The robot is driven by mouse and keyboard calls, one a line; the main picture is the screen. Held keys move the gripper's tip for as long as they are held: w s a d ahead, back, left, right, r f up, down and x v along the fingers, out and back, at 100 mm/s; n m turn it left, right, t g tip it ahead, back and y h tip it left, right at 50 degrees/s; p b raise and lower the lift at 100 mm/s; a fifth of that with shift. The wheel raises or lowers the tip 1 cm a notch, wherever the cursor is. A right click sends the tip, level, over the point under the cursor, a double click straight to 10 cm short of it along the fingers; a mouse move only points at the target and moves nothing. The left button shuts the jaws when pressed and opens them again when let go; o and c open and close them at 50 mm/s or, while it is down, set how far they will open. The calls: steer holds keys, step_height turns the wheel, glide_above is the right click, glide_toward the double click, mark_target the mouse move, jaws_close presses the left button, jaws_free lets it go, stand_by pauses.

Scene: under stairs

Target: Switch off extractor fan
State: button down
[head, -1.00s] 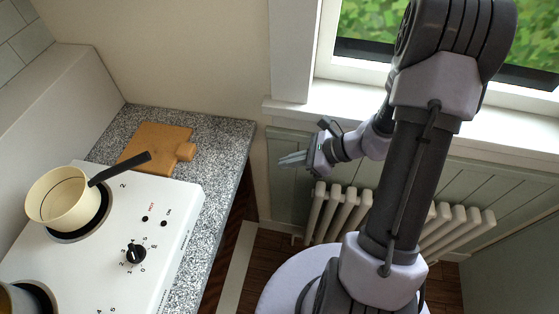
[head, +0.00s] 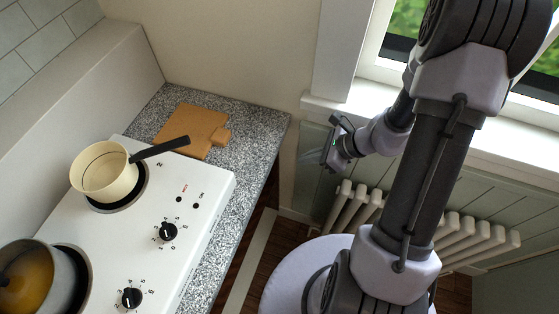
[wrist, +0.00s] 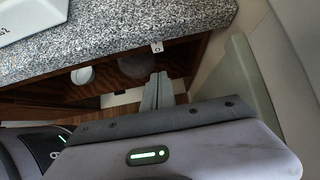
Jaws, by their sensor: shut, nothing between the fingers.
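No extractor fan can be made out in either view. My gripper (head: 312,156) is at mid-height in the head view, right of the worktop end and in front of the panelled wall below the window. In the wrist view its two fingers (wrist: 158,84) lie together, shut and empty, pointing towards the worktop's underside. A small white plate with a dark mark (wrist: 157,46) sits at the worktop's edge just beyond the fingertips; I cannot tell whether it is a switch. The fingers look apart from it.
A white stove (head: 200,215) with knobs carries a cream pan (head: 104,175) and another pot (head: 35,280). A cutting board (head: 190,128) lies on the speckled worktop (head: 255,125). A radiator (head: 350,205) stands under the window. Two pale round things (wrist: 82,75) show under the worktop.

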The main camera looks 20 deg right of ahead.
steer(key=w+a+r+b+x, duration=0.1)
steer(key=b+x, duration=0.2)
steer(key=x, duration=0.7)
steer(key=shift+a+r, duration=0.2)
steer(key=shift+r, duration=0.15)
